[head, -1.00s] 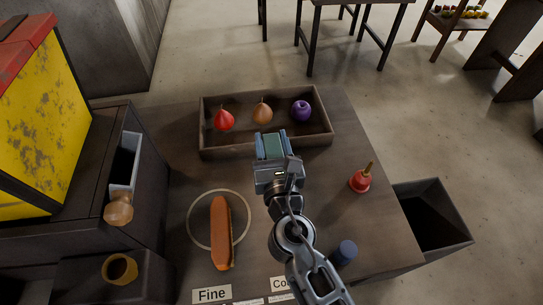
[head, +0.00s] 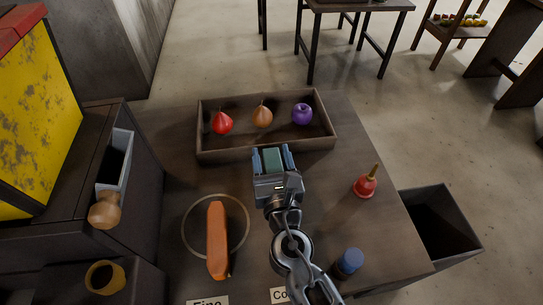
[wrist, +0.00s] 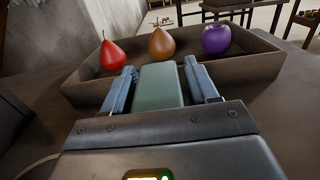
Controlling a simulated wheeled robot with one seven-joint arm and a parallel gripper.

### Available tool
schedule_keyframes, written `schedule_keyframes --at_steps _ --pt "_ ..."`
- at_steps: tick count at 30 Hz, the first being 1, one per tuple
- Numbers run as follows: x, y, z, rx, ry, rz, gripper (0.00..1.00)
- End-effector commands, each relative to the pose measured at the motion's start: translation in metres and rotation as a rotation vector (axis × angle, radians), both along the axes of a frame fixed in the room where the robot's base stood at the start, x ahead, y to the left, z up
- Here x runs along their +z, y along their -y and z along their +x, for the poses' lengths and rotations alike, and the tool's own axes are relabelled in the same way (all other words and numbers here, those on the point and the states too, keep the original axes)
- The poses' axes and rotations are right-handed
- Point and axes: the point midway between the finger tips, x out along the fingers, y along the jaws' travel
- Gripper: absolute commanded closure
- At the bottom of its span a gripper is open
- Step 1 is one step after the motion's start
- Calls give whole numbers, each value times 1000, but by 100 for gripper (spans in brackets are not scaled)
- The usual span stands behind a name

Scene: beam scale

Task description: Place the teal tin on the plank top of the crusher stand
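The teal tin (head: 272,160) is between the two fingers of my gripper (head: 271,156), which is shut on it. In the wrist view the tin (wrist: 160,87) fills the space between the blue-grey fingers (wrist: 160,78). It is held in front of the wooden tray's near wall; its height above the table is hard to tell. A dark stand at the left, seemingly the crusher stand (head: 78,175), has a plank-like top.
A wooden tray (head: 225,156) holds a red pear, a brown pear and a purple apple. An orange long object (head: 217,240) lies over a pale ring. A red bell (head: 366,186) and blue cylinder (head: 349,262) stand right.

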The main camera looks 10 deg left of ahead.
Motion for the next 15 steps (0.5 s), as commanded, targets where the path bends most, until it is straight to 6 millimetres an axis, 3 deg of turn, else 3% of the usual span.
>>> schedule_keyframes --at_steps 3,15 --pt "0 0 0 0 0 0 30" --pt "2 2 -7 1 -2 -2 30"
